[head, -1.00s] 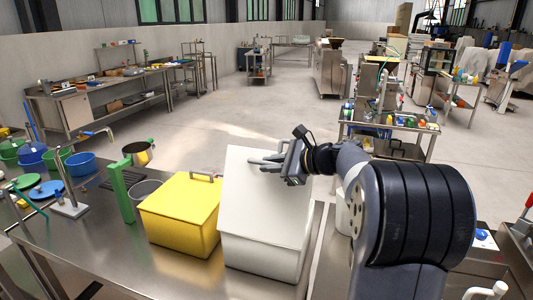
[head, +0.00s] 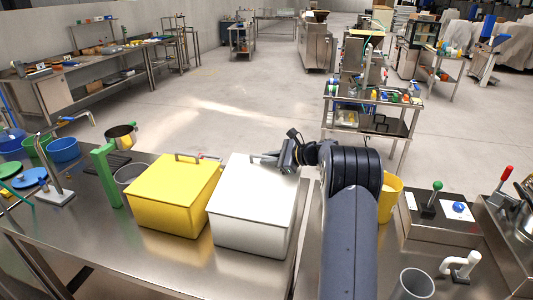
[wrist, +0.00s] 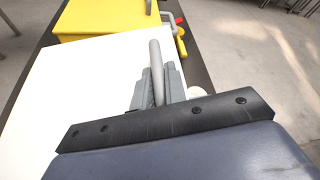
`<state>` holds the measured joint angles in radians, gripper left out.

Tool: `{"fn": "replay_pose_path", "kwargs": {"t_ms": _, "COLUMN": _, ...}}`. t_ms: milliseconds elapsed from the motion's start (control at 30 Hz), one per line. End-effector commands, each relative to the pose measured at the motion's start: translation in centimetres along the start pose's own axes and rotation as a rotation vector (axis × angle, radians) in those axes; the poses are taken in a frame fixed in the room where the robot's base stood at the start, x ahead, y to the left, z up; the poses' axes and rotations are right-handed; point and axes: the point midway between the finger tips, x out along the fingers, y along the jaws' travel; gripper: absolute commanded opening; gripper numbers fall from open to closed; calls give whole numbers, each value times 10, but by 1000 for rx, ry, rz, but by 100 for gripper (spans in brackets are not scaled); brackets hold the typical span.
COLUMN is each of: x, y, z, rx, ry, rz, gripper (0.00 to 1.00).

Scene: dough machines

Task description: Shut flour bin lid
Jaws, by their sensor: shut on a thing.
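The white bin (head: 250,236) stands on the steel table, and I take it as the flour bin. Its white lid (head: 245,185) lies down over the body, sloping to the front like the lid of the yellow bin beside it; no gap shows at the front edge. My gripper (head: 272,159) is at the lid's back edge. In the wrist view my gripper (wrist: 154,92) is shut on the grey bar handle (wrist: 156,62) of the white lid (wrist: 95,90). The far side of the lid's rim is hidden by my arm.
The yellow bin (head: 165,212) stands close on the left, its lid down.

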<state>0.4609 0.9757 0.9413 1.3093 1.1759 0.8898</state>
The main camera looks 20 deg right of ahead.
Motion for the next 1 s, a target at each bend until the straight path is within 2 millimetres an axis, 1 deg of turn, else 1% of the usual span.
{"fn": "replay_pose_path", "kwargs": {"t_ms": 33, "x": 4, "y": 3, "z": -11, "rx": 3, "ry": 1, "rz": 3, "gripper": 0}}
{"fn": "replay_pose_path", "kwargs": {"t_ms": 100, "x": 8, "y": 4, "z": -19, "rx": 2, "ry": 1, "rz": 4, "gripper": 0}}
{"fn": "replay_pose_path", "kwargs": {"t_ms": 167, "x": 10, "y": 4, "z": -25, "rx": 0, "ry": 1, "rz": 3, "gripper": 0}}
{"fn": "replay_pose_path", "kwargs": {"t_ms": 300, "x": 15, "y": 6, "z": -37, "rx": 55, "ry": 0, "rz": 26, "gripper": 0}}
{"fn": "replay_pose_path", "kwargs": {"t_ms": 467, "x": 18, "y": 8, "z": -45, "rx": 95, "ry": 0, "rz": 44, "gripper": 0}}
{"fn": "replay_pose_path", "kwargs": {"t_ms": 633, "x": 18, "y": 8, "z": -44, "rx": 96, "ry": 0, "rz": 44, "gripper": 0}}
{"fn": "replay_pose_path", "kwargs": {"t_ms": 667, "x": 18, "y": 8, "z": -44, "rx": 96, "ry": 0, "rz": 44, "gripper": 15}}
{"fn": "replay_pose_path", "kwargs": {"t_ms": 733, "x": 18, "y": 8, "z": -44, "rx": 96, "ry": -1, "rz": 43, "gripper": 20}}
{"fn": "replay_pose_path", "kwargs": {"t_ms": 767, "x": 18, "y": 8, "z": -44, "rx": 96, "ry": -1, "rz": 43, "gripper": 22}}
{"fn": "replay_pose_path", "kwargs": {"t_ms": 1000, "x": 17, "y": 8, "z": -44, "rx": 96, "ry": -1, "rz": 42, "gripper": 22}}
